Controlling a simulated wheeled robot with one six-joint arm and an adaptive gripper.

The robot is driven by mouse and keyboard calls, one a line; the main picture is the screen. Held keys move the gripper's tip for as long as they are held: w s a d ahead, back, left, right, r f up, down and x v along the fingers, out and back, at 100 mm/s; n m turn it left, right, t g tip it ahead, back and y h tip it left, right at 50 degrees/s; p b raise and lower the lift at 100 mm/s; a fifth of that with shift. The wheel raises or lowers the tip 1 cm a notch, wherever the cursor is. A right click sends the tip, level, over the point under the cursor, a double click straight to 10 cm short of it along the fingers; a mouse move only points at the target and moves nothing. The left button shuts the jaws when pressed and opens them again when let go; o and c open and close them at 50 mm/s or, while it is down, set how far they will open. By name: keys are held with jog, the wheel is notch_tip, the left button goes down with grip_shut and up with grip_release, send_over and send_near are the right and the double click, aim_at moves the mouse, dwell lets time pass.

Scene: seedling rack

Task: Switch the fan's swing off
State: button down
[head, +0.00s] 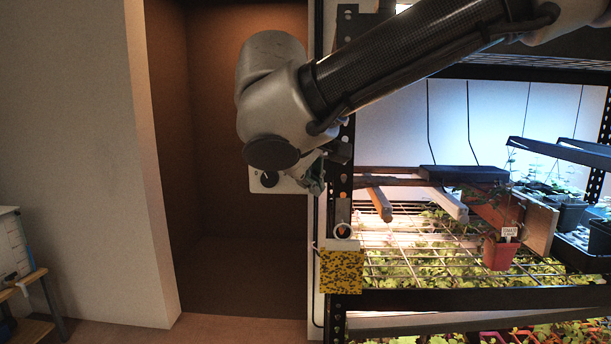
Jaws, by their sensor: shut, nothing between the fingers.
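I cannot make out a fan in the head view. A pale plate (290,187) with a dark round knob (269,179) shows below my wrist, left of the rack's front post; I cannot tell whether it is the swing control. My gripper (316,188) is shut and empty, at the plate's right side and close to the rack post. My wrist hides the plate's upper part. I cannot tell whether my gripper touches the plate, or which way the knob points.
The black seedling rack (460,303) fills the right side. A red pot (498,254) stands on its lit wire shelf. A yellow-and-black speckled box (341,270) hangs at the post. A brown recess (235,130) lies left, and a small wooden stand (22,283) is at far left.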

jog(key=shift+w, duration=0.45)
dwell(0.3)
jog(key=shift+w, duration=0.15)
dwell(0.3)
jog(key=shift+s, duration=0.6)
jog(key=s, duration=0.6)
dwell(0.4)
